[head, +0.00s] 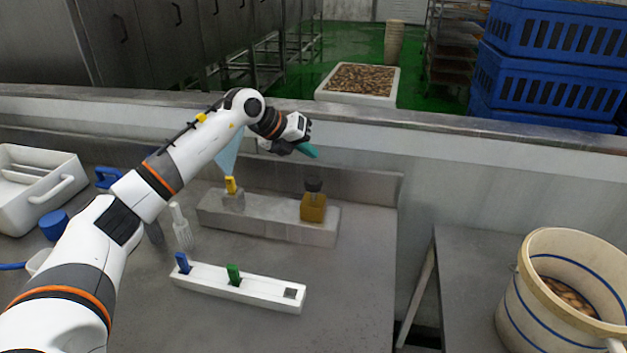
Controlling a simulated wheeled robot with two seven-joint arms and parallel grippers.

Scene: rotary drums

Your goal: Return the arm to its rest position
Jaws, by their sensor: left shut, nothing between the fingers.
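My left arm reaches in from the lower left across the metal table. My left gripper (309,151), with teal fingertips, is shut and empty. In the picture it appears above and behind the grey block (265,226), apart from the things on the table. My right gripper is not in view.
In front lies a white strip (258,292) with blue and green tabs. A white tub (40,205) stands left, a cream bucket (530,292) right. A metal ledge runs behind.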

